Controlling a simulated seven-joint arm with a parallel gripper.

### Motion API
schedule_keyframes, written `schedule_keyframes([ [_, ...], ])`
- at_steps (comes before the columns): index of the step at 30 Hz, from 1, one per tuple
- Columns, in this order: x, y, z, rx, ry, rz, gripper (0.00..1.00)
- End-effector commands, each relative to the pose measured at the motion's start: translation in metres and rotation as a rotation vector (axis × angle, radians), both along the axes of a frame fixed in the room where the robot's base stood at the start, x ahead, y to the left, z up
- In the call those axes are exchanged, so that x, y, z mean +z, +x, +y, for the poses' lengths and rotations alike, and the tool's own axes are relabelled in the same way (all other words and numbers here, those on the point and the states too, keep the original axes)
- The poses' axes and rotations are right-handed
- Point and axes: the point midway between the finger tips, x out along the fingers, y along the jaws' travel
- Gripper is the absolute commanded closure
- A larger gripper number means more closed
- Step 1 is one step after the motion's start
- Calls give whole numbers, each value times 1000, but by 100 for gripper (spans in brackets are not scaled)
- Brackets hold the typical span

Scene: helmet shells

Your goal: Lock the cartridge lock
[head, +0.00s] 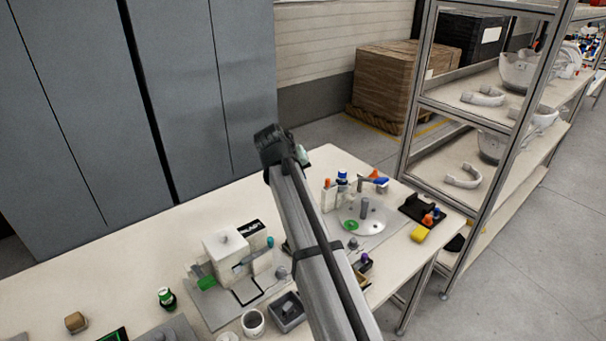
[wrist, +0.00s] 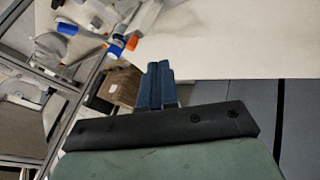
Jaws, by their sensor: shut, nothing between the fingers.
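My gripper (wrist: 158,85) shows in the wrist view with its two blue fingers together, shut and empty. In the head view my arm hides the fingers; only a pale green bit of the hand (head: 303,155) shows beside the arm's far end. A white box-shaped device (head: 226,248) stands on the table left of my arm, with a green block (head: 206,283) at its lower left front. I cannot make out the cartridge lock for certain, or whether it is locked. My gripper is well away from the device, above the table's far side.
A round white plate with a post (head: 375,217) and bottles with blue and orange tops (head: 342,180) stand right of my arm. A cup (head: 253,323) and grey box (head: 288,312) are in front. Shelves (head: 470,120) rise behind right.

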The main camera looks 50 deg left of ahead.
Motion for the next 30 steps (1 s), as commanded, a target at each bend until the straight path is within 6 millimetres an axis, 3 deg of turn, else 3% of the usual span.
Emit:
schedule_keyframes([
  [13,-63,44,18,0,-2,1,100],
  [21,-62,74,7,0,0,0,100],
  [30,-62,82,4,1,0,1,100],
])
